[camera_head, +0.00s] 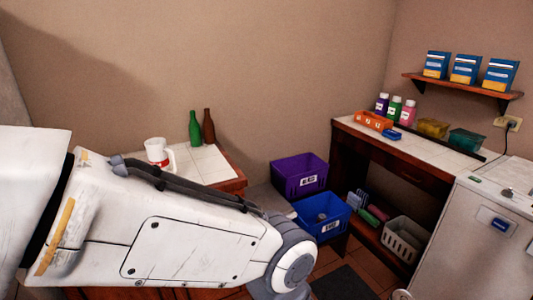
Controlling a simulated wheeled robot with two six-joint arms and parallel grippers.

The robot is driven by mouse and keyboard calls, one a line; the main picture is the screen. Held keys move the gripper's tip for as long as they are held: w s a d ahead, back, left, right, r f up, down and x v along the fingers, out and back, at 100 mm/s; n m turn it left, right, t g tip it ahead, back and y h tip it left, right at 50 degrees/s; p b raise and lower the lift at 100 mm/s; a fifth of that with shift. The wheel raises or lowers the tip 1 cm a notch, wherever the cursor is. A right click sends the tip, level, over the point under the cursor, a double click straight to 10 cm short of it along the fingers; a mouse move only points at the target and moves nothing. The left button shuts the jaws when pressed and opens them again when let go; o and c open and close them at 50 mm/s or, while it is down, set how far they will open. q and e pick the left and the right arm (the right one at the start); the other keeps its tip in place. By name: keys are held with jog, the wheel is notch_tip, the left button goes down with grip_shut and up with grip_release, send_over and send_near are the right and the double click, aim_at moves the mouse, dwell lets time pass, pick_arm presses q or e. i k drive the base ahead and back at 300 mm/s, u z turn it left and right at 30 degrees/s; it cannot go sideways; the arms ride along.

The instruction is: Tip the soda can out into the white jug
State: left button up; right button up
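A white jug (156,147) stands on the white-tiled counter at the left, its handle toward the right. A red patch shows low on its front; I cannot tell whether this is a marking or another thing in front of it. I cannot make out a separate soda can. My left arm crosses the lower left of the view in front of the counter and hides much of it. Its gripper is out of view beyond the grey joint.
Green (195,129) and brown (209,127) bottles stand behind the jug. Purple (300,178) and blue (324,228) crates sit between the counters. The right counter holds an orange tray (372,120), several small bottles and tubs. A shelf (460,86) with blue boxes hangs above.

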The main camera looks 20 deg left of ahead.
aim_at(157, 149)
jog(key=u, duration=0.2)
jog(key=i, duration=0.65)
jog(key=u, duration=0.85)
jog(key=i, duration=0.4)
jog(key=u, duration=0.4)
